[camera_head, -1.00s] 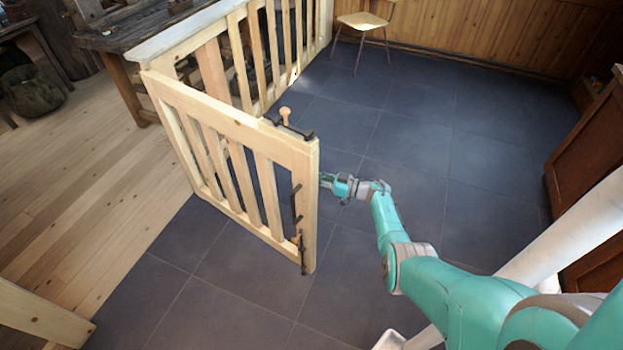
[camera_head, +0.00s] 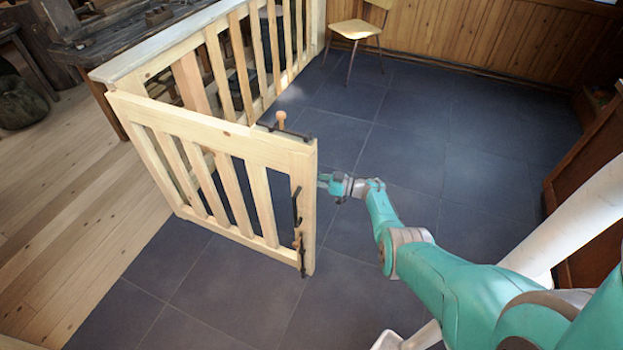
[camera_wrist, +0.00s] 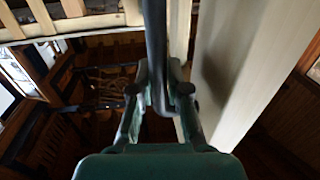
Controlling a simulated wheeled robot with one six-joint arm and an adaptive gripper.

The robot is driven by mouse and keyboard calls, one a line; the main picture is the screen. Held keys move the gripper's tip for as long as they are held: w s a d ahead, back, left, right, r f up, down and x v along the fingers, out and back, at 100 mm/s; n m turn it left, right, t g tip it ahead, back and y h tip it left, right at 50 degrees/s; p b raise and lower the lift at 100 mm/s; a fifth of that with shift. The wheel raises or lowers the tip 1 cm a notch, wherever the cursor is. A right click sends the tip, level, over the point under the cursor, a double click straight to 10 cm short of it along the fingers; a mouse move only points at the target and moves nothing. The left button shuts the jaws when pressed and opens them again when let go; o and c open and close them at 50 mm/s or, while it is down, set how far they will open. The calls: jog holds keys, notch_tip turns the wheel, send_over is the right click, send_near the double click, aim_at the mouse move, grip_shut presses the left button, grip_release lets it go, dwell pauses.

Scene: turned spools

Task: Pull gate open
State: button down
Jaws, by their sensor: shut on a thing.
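The pale wooden gate (camera_head: 258,200) stands swung out from the slatted fence, over the dark tiles. Dark metal fittings and a black handle (camera_head: 296,205) sit along its free edge. My gripper (camera_head: 323,182) is at that free edge, partly hidden behind the gate's end post in the head view. In the wrist view my gripper (camera_wrist: 160,95) is closed around a dark vertical bar (camera_wrist: 156,45), which looks like the gate's handle. The pale gate post (camera_wrist: 235,75) rises just right of the fingers there.
The slatted fence (camera_head: 245,60) runs back from the gate's hinge side. A chair (camera_head: 357,30) stands at the back wall. A wooden cabinet (camera_head: 590,160) is at the right. Dark tiled floor (camera_head: 440,150) lies clear between them.

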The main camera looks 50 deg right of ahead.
jog(key=shift+w+r, duration=0.15)
jog(key=c, duration=1.1)
grip_release()
jog(key=shift+c, duration=0.2)
jog(key=v, duration=1.2)
